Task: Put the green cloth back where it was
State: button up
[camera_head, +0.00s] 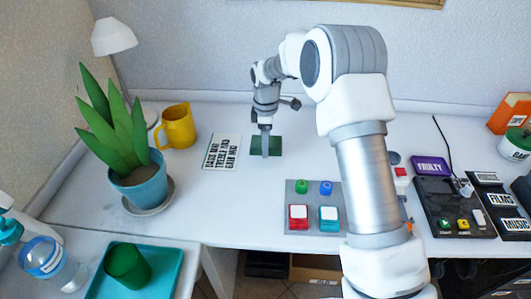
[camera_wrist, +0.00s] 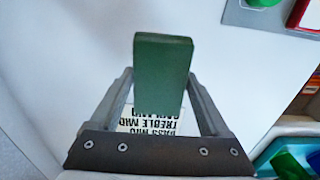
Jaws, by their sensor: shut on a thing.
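The green cloth (camera_head: 275,141) is a small, dark green rectangular piece at the middle of the white table, towards the back. My gripper (camera_head: 265,152) points down over it. In the wrist view the green cloth (camera_wrist: 163,70) stands out between the two fingers of my gripper (camera_wrist: 162,88), which is shut on it. The cloth looks stiff and block-like there. I cannot tell whether its underside touches the table.
A white card with black print (camera_head: 221,152) lies just left of the cloth. A yellow mug (camera_head: 179,127) and a potted plant (camera_head: 142,186) stand further left. A grey board with coloured buttons (camera_head: 313,190) lies in front, to the right. Bare table lies between.

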jog(key=shift+a+f+b, duration=0.1)
jog(key=shift+f+b, duration=0.4)
jog(key=shift+f, duration=1.55)
jog(key=shift+f, duration=0.1)
